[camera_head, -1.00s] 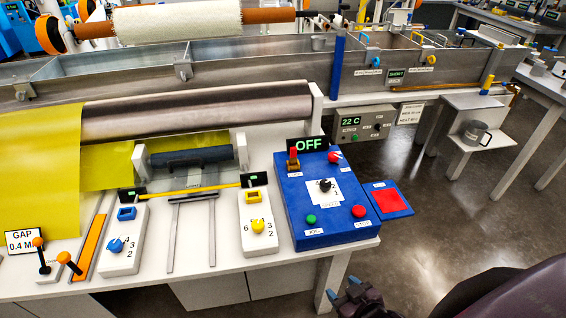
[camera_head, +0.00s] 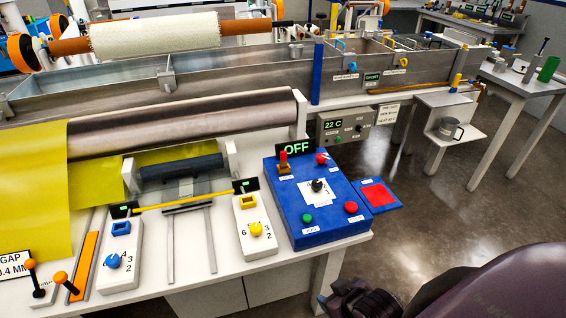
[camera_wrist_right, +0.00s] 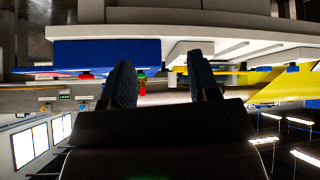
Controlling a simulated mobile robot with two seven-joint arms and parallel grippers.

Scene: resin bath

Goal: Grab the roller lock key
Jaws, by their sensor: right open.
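The blue control box (camera_head: 334,222) stands at the right end of the white bench. It carries a red upright piece on a small base (camera_head: 283,160), a red knob (camera_head: 321,158), a black knob on a white plate (camera_head: 317,186), and green and red buttons. I cannot tell which of these is the roller lock key; the labels are too small to read. My right gripper (camera_head: 352,300) is low in the head view, in front of the bench and apart from the box. In the right wrist view its fingers (camera_wrist_right: 161,80) are spread and empty. My left gripper is not in view.
A red pad on a blue plate (camera_head: 373,194) adjoins the box on the right. White dial boxes with a blue knob (camera_head: 112,261) and a yellow knob (camera_head: 256,229) stand to its left. Open floor (camera_head: 440,190) lies right of the bench.

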